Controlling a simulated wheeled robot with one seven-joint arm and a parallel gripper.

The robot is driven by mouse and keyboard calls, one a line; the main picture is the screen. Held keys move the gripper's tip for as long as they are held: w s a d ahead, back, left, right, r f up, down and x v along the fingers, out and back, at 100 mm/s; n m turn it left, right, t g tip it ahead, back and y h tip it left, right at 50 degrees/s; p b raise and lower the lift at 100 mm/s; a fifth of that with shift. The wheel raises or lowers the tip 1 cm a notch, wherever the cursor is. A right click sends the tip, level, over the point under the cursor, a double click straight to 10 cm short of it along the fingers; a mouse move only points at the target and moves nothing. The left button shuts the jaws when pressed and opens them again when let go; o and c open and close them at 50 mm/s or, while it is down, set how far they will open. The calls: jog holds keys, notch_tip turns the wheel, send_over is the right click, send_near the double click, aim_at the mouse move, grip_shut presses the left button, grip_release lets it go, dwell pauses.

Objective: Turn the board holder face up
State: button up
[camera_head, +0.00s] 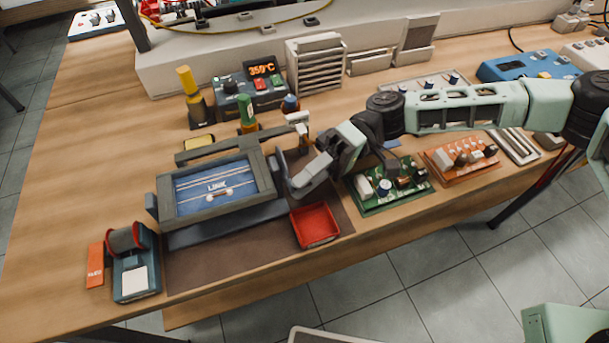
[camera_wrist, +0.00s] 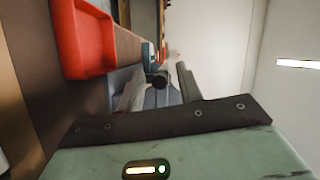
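The board holder (camera_head: 222,210) is a dark grey rectangular frame on the left part of the bench, tilted toward the head camera. It surrounds a blue panel (camera_head: 196,200) with white lines and the word LINK. I cannot tell whether this is its face or its back. My gripper (camera_head: 292,176) is at the holder's right end, beside its side support. In the wrist view, the two grey fingers (camera_wrist: 159,91) stand apart, with a dark round knob-like part (camera_wrist: 160,80) showing between or beyond them. Contact with the holder cannot be made out.
A red tray (camera_head: 315,226) lies just below my gripper, and also shows close by in the wrist view (camera_wrist: 88,38). A green circuit board (camera_head: 390,187) is to the right. A solder spool stand (camera_head: 133,262) is at left; bottles and a heater station (camera_head: 250,92) stand behind.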

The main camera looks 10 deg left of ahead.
jog(key=shift+s+a, duration=0.2)
jog(key=shift+s, duration=0.1)
grip_shut()
